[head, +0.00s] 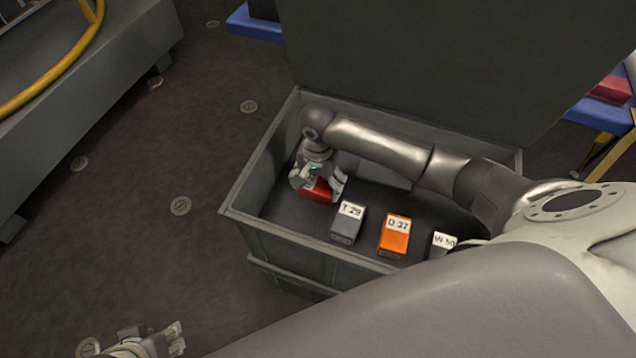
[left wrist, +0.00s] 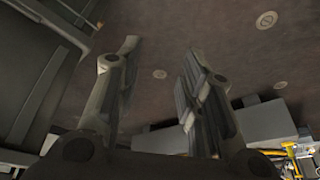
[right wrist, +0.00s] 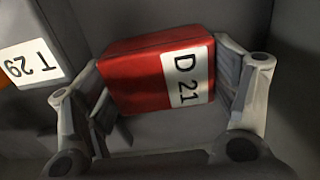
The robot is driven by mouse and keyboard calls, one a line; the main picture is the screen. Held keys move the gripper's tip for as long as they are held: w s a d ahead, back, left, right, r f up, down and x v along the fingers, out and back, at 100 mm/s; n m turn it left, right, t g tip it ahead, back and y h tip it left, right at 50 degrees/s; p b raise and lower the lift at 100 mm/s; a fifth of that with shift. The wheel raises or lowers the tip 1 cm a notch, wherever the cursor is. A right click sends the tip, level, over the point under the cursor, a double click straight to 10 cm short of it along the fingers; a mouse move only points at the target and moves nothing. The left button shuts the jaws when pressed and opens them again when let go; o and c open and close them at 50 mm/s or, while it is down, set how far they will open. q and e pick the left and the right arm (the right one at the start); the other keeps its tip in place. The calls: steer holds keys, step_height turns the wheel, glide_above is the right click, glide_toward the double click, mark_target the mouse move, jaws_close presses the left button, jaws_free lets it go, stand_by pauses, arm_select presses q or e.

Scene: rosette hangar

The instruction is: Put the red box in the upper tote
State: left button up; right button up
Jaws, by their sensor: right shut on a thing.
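The red box (head: 318,190) is inside the grey open bin, near its left end. In the right wrist view the red box (right wrist: 135,75) carries a white label reading D 21. My right gripper (head: 319,184) reaches down into the bin and is shut on the red box, one finger at each end (right wrist: 165,95). Whether the box touches the bin floor I cannot tell. My left gripper (head: 160,345) is at the bottom left of the head view, outside the bin. In the left wrist view its fingers (left wrist: 160,75) are apart with nothing between them. No tote is clearly identifiable as the upper one.
The grey bin (head: 232,212) has a raised lid (head: 450,50) behind it. Beside the red box lie a grey box T 29 (head: 347,225), an orange box (head: 394,236) and a partly hidden box (head: 441,244). A yellow rail (head: 60,65) stands at the left. The floor between is clear.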

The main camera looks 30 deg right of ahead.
mark_target(318, 183)
arm_select(q)
steer(key=shift+w, duration=0.1)
arm_select(e)
steer(key=o, duration=0.8)
arm_select(q)
steer(key=shift+w+d+r+t, duration=0.2)
steer(key=shift+w+t, duration=0.1)
steer(key=shift+w, duration=0.2)
arm_select(e)
steer(key=shift+o, duration=0.2)
steer(key=shift+r, duration=0.1)
arm_select(q)
steer(key=shift+s+a+g+p, duration=0.3)
steer(key=shift+s+g+p, duration=0.4)
steer(key=shift+p, duration=0.5)
arm_select(e)
step_height(318, 183, up, 12)
arm_select(q)
steer(key=shift+s, duration=0.1)
